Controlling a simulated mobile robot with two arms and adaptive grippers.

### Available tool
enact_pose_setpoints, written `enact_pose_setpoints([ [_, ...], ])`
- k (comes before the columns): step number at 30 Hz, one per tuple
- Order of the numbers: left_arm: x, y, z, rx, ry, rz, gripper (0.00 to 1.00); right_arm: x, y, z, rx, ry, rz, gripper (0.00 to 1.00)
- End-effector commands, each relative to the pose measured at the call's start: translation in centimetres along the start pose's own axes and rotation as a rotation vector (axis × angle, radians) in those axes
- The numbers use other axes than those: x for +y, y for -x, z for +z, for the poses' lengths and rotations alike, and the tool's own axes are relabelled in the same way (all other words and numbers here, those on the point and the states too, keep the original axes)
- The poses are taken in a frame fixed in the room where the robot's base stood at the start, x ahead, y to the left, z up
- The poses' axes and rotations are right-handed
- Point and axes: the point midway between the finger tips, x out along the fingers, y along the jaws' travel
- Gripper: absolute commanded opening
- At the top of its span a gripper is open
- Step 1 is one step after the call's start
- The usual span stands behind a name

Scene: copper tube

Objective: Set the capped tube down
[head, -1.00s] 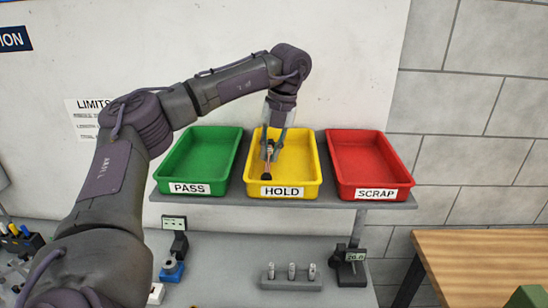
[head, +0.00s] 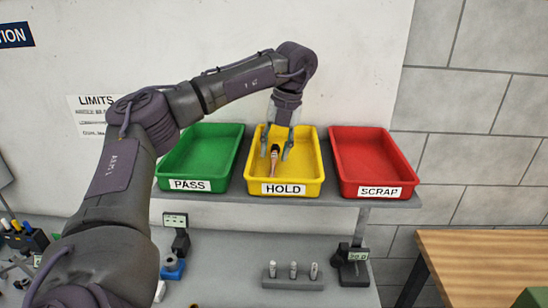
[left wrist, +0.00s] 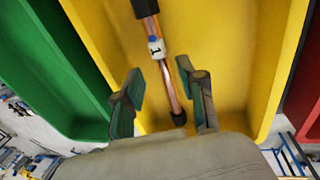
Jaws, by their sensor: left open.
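The capped tube (head: 273,165) is copper with dark ends and lies in the yellow HOLD tray (head: 313,178). In the left wrist view the tube (left wrist: 171,88) shows a black cap at each end and a white tag marked 1. My left gripper (head: 277,156) is open over the yellow tray, with a finger on either side of the tube. In the left wrist view both fingers (left wrist: 164,98) stand apart from the tube, with gaps on both sides. My right gripper is not in view.
The green PASS tray (head: 166,168) is to the left and the red SCRAP tray (head: 370,155) to the right, on one shelf. Below, a grey block (head: 292,283) holds several small metal pieces. A wooden table (head: 480,250) is at the right.

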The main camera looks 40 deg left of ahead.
Motion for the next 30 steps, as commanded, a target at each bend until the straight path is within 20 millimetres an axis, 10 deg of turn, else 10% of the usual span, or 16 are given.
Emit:
enact_pose_setpoints([
  [13,-0.1,8.8,0.0,-0.004,-0.001,0.0,0.4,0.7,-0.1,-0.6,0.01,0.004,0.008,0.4],
  [30,-0.1,10.1,0.0,0.0,-0.002,0.0,0.4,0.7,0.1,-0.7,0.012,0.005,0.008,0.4],
])
